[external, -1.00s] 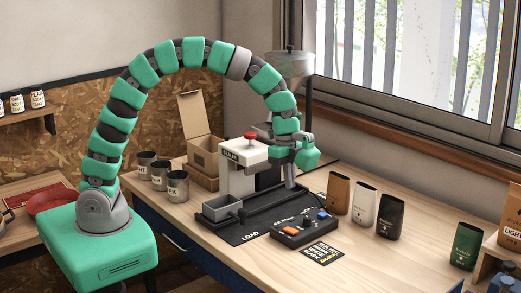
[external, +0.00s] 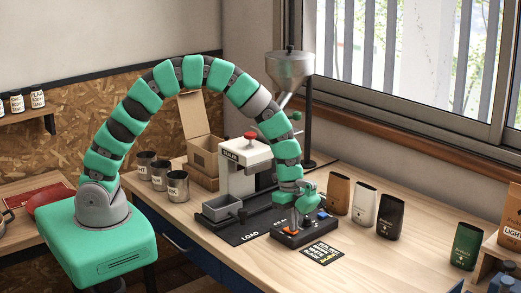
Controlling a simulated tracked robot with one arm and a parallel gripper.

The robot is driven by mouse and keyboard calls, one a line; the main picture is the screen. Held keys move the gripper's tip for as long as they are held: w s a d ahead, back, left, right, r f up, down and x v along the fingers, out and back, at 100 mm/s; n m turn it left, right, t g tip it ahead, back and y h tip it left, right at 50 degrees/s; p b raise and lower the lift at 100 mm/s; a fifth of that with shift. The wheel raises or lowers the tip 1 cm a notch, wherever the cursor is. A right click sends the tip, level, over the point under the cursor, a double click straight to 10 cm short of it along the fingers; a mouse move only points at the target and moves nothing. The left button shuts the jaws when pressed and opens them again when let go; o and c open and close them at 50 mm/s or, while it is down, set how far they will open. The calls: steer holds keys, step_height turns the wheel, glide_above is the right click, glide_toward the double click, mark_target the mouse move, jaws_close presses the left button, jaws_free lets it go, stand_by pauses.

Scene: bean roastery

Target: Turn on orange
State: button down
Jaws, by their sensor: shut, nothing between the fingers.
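The black control box (external: 304,236) sits on the wooden worktop in front of the sealer machine. Its orange switch (external: 289,231) is on the left part of the top face, partly hidden by my gripper. A blue switch (external: 323,214) is at the box's far right corner. My gripper (external: 294,226) is shut and empty, pointing down at the orange switch. I cannot tell whether it touches the switch, or whether the switch is on or off.
The white sealer (external: 244,157) with a red knob and a grey tray (external: 222,207) stand behind and left. A printed card (external: 322,253) lies in front of the box. Brown (external: 337,193), white (external: 363,203) and black (external: 390,216) bags stand to the right.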

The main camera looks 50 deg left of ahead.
mark_target(286, 227)
steer(key=shift+f, duration=0.15)
steer(key=shift+s+f+y, duration=0.1)
steer(key=shift+f+y, duration=0.1)
steer(key=shift+y, duration=0.1)
stand_by(0.4)
steer(key=shift+a, duration=0.1)
steer(key=shift+a+r+b, duration=0.15)
steer(key=shift+a+b, duration=0.25)
steer(key=shift+a, duration=0.25)
steer(key=shift+r, duration=0.1)
step_height(286, 227, up, 14)
steer(key=a+b, duration=0.1)
steer(key=a, duration=0.1)
steer(key=shift+f, duration=0.2)
steer(key=shift+d+f+b, duration=0.1)
steer(key=shift+d+b, duration=0.05)
steer(key=shift+b, duration=0.5)
